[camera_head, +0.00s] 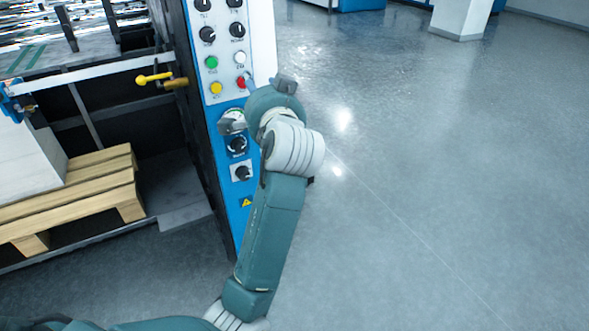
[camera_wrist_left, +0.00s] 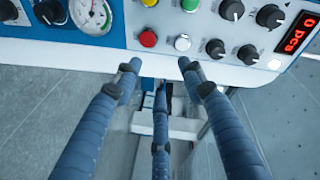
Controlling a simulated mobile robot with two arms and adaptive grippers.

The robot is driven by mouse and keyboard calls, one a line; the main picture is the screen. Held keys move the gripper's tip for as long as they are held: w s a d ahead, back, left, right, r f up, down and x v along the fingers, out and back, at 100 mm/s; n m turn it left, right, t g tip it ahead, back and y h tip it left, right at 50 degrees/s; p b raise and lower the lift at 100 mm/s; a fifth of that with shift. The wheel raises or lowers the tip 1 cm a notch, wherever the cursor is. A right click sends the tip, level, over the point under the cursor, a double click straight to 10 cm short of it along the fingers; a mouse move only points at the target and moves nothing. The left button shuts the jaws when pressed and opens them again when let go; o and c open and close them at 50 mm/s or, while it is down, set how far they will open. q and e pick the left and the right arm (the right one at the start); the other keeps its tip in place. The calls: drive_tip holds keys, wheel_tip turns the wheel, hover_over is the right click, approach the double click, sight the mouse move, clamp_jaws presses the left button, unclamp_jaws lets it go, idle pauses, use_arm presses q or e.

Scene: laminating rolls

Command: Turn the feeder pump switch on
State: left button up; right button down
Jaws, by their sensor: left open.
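A blue and white control panel (camera_head: 224,35) stands upright on the machine, with several black knobs and coloured buttons. Its labels are too small to read, so I cannot tell which control is the feeder pump switch. The black knobs (camera_wrist_left: 231,9) show beside the white button (camera_wrist_left: 182,42) and red button (camera_wrist_left: 148,39) in the left wrist view. My left gripper (camera_wrist_left: 158,68) is open and empty, its fingers spread at the panel's near edge below these buttons. In the head view my left gripper (camera_head: 250,80) is mostly hidden behind its wrist. My right gripper is not in view.
A pressure gauge (camera_wrist_left: 90,15) is on the panel, partly hidden by my wrist in the head view. A yellow-handled lever (camera_head: 154,78) sticks out left of the panel. A wooden pallet (camera_head: 80,195) stands at left. The floor (camera_head: 430,200) at right is clear.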

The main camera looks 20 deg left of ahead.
use_arm(q)
drive_tip(key=w+d+f+m+h, duration=0.1)
drive_tip(key=w+d+f+h, duration=0.1)
drive_tip(key=f, duration=1)
drive_tip(key=w+d+f+m+g+h+b, duration=0.1)
drive_tip(key=w+d+f+m+h, duration=0.1)
drive_tip(key=f, duration=1.1)
drive_tip(key=shift+w+d+m+h+b, duration=0.3)
drive_tip(key=shift+w+d, duration=0.55)
drive_tip(key=shift+d, duration=0.05)
drive_tip(key=shift+f, duration=0.1)
